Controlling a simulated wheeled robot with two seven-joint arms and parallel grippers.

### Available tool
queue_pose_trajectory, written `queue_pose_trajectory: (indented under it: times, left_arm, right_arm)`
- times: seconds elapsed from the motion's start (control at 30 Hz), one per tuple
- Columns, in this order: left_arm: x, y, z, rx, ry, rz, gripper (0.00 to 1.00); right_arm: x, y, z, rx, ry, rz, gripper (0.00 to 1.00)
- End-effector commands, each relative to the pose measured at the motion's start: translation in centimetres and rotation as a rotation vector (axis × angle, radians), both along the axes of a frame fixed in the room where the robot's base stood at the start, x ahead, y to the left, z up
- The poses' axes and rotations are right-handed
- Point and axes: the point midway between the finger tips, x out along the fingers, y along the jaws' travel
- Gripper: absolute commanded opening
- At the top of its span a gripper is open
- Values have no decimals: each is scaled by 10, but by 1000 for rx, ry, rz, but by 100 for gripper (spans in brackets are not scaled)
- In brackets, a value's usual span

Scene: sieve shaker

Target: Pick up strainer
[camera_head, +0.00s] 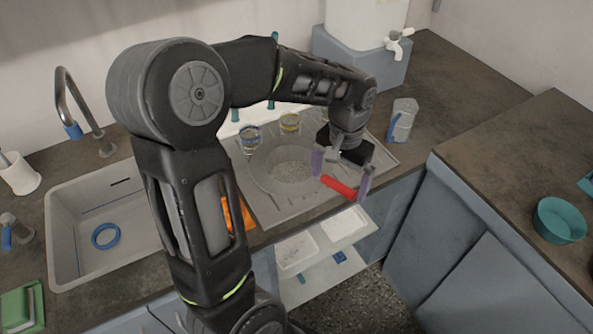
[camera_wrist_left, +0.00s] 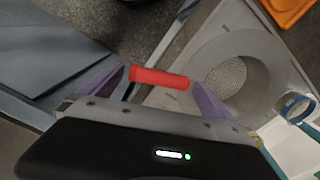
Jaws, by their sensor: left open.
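The strainer shows as a round grey bowl with a mesh bottom (camera_head: 291,171) set in the grey drainboard panel, and as a red handle (camera_head: 338,187) near the counter's front edge. In the left wrist view the mesh (camera_wrist_left: 228,80) is right of the red handle (camera_wrist_left: 160,78). The join between handle and bowl is not clear. My left gripper (camera_head: 340,184) is open, with its purple fingers on either side of the handle. In the wrist view its fingers (camera_wrist_left: 158,92) also flank the handle, with gaps visible. My right gripper is not in view.
A sink (camera_head: 88,265) with a blue ring (camera_head: 105,236) is at left. Two small jars, blue-banded (camera_head: 250,137) and yellow-banded (camera_head: 290,123), stand behind the bowl. A grey pitcher (camera_head: 403,120) stands to the right. Below the counter edge is an open shelf with white trays (camera_head: 345,226).

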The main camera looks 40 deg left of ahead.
Motion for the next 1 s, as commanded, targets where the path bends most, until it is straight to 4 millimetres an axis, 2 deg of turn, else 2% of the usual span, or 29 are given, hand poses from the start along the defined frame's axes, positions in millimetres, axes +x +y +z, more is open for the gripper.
queue_pose_trajectory:
  times: [0.37,1.0]
  left_arm:
    - [0,0,0,0,0,0,100]
    - [0,0,0,0,0,0,48]
  right_arm:
    - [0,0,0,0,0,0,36]
    - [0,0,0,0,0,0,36]
